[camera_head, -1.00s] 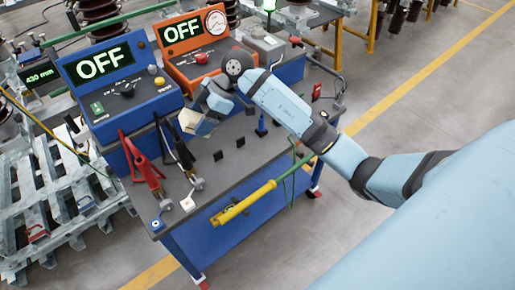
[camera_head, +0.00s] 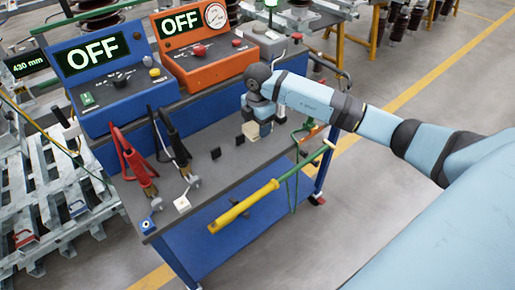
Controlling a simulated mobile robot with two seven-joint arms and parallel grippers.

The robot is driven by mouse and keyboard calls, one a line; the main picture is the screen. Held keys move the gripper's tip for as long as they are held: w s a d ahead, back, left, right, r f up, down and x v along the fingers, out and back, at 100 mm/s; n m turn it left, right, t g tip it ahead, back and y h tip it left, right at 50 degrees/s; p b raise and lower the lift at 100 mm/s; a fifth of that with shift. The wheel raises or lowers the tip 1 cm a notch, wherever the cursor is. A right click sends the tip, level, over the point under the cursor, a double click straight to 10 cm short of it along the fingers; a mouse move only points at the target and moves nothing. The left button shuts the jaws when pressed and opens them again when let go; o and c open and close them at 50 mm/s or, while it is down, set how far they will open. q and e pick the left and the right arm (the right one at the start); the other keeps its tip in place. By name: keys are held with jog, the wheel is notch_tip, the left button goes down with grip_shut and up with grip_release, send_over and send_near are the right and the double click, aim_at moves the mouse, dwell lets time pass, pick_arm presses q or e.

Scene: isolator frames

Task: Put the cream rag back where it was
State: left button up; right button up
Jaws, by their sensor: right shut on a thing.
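The cream rag (camera_head: 250,131) is a small pale piece at the jaws of my right gripper (camera_head: 256,128), over the right part of the grey cart top (camera_head: 215,172). The right gripper is shut on the rag. The arm comes in from the right, and its wrist hides part of the jaws. I cannot tell whether the rag touches the cart top. My left gripper is not in view.
A blue control box (camera_head: 118,83) and an orange one (camera_head: 200,50), both reading OFF, stand along the back. Red (camera_head: 135,165) and black (camera_head: 172,140) clamps lie at the left. A yellow-green rod (camera_head: 245,205) crosses the front edge.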

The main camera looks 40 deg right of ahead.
send_over(257, 154)
notch_tip(257, 154, down, 6)
jog(key=shift+f, duration=2.2)
jog(key=o, duration=0.9)
jog(key=shift+f, duration=0.1)
jog(key=shift+c, duration=0.2)
